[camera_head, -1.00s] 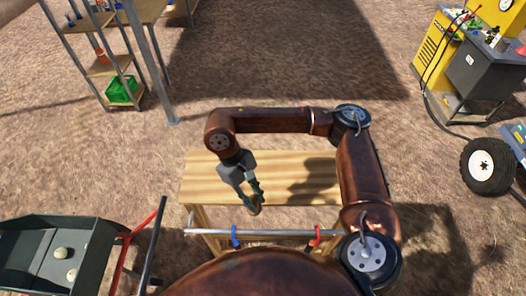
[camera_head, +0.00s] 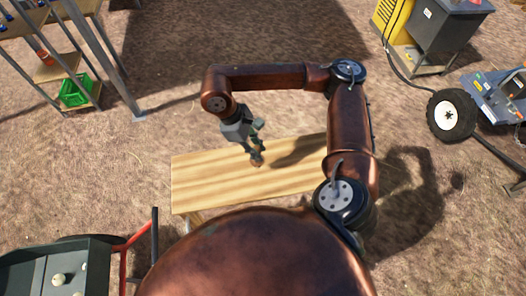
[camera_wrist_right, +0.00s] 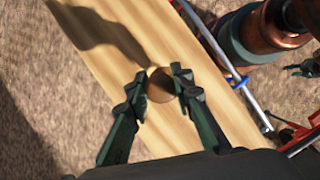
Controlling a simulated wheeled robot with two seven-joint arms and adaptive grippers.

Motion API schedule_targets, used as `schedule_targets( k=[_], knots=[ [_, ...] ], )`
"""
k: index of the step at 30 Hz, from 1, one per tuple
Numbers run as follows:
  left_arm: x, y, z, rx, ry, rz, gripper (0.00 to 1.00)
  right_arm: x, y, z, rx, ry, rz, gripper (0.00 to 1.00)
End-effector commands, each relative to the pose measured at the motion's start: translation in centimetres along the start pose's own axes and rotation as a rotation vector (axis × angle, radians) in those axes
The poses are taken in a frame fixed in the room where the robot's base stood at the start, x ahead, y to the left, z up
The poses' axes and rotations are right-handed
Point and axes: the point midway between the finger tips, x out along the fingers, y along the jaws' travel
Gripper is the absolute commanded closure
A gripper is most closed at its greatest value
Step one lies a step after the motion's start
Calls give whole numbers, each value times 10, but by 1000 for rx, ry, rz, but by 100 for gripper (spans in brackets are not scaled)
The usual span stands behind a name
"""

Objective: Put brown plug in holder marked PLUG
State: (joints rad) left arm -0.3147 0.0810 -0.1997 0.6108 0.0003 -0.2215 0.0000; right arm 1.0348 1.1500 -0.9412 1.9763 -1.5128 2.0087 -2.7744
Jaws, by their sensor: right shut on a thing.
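My right gripper (camera_head: 258,143) is above the wooden bench. Its fingers are shut on the brown plug (camera_head: 257,160), a small round brown thing at the fingertips. In the right wrist view the plug's round brown face (camera_wrist_right: 160,85) shows between the two dark fingers (camera_wrist_right: 161,90), over the wood. I cannot make out a holder marked PLUG in these views. My left gripper does not show in the head view.
The wooden bench (camera_head: 205,180) has a bare top. A shelf rack with a green crate (camera_head: 75,92) stands at upper left. A dark cart (camera_head: 35,262) is at lower left. A yellow-and-grey machine (camera_head: 437,32) and a wheeled blue-grey machine (camera_head: 500,95) stand at right.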

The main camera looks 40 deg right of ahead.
Motion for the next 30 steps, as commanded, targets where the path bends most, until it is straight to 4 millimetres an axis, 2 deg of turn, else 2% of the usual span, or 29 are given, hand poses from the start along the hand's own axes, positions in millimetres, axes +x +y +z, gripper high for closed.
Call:
schedule_targets(
  k=[3, 8, 12, 18, 24, 30],
  knots=[
    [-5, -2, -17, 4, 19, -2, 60, 17, 13, 1, 5, -2, -2, 100],
    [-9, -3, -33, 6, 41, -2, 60, 27, 20, -1, 4, 1, -1, 100],
    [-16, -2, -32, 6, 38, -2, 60, 40, 28, -1, 3, -3, -2, 100],
    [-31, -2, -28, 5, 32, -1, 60, 62, 27, -12, 2, -1, -1, 100],
    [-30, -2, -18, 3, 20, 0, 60, 66, 28, -14, 2, 1, 0, 100],
    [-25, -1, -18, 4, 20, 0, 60, 69, 28, -15, 2, 1, 1, 100]
  ],
)
